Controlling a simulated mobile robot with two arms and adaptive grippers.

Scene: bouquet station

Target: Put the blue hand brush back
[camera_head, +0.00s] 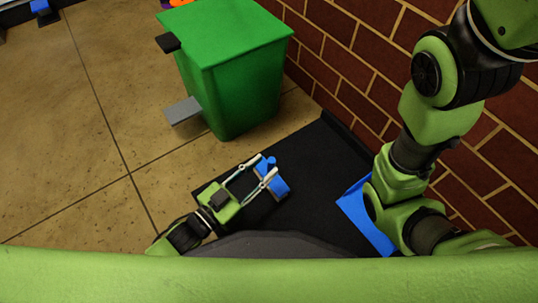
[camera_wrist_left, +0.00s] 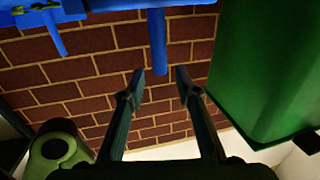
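In the head view a blue item, which looks like the blue hand brush (camera_head: 280,187), shows at the fingertips of my left gripper (camera_head: 265,166), above a dark surface. In the left wrist view, which looks upside down, a blue handle (camera_wrist_left: 157,40) reaches from a blue bar at the top edge into the gap between the fingertips of my left gripper (camera_wrist_left: 160,74). The fingers stand apart, with space visible on both sides of the handle. My right arm reaches along the wall, but its gripper is out of view.
A blue panel (camera_head: 362,218) lies partly behind my right arm. A green lidded bin (camera_head: 235,85) stands beside the dark mat (camera_head: 312,170), with a grey pedal (camera_head: 184,111). A brick wall (camera_head: 350,62) bounds the right. Tiled floor (camera_head: 85,150) is clear at left.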

